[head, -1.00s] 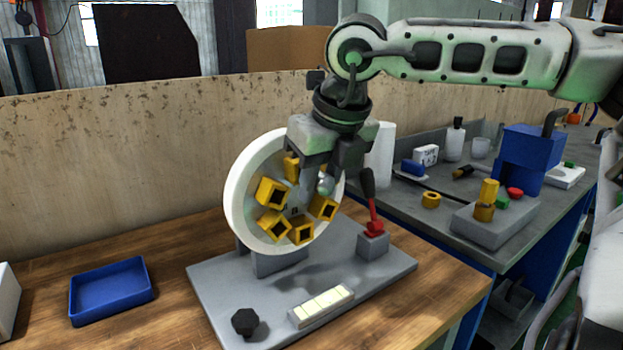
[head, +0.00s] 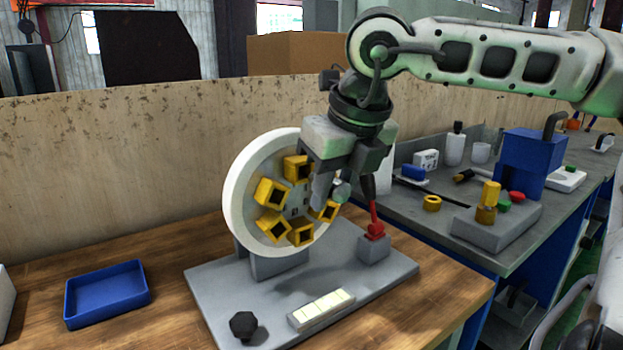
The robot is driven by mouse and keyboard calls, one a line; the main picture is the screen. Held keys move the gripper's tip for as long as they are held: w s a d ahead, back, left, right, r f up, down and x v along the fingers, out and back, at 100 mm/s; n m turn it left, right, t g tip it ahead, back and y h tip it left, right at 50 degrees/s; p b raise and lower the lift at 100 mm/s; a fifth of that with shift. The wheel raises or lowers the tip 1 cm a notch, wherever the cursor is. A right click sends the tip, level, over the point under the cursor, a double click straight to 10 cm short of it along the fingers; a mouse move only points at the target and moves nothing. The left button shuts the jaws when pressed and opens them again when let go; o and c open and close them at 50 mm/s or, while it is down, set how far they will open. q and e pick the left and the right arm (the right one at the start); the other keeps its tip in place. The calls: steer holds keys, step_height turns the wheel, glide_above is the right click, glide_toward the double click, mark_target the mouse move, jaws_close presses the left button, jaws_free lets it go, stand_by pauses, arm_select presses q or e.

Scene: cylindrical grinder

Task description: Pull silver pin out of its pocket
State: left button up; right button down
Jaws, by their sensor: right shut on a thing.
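The white round wheel (head: 236,200) stands upright on a grey base plate, with several yellow square pockets (head: 272,193) around its face. My right gripper (head: 341,190) is in front of the wheel's right side, pointing down, with its fingers shut on the silver pin (head: 342,189). The pin's rounded grey end shows between the fingers; the rest of it is hidden. The fingers partly cover the wheel's right edge and the lower right yellow pocket (head: 326,211). I cannot tell whether the pin is wholly clear of its pocket. My left gripper is out of view.
A red-based lever (head: 374,228) stands close to the right of the gripper. A dark knob (head: 243,325) and a pale block strip (head: 321,308) are at the plate's front. A blue tray (head: 107,294) lies left on the wooden table. A cluttered grey bench (head: 440,222) is at right.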

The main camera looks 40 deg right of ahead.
steer(key=shift+s+b, duration=0.35)
steer(key=shift+s, duration=0.3)
steer(key=shift+s+a, duration=0.1)
steer(key=shift+s, duration=0.05)
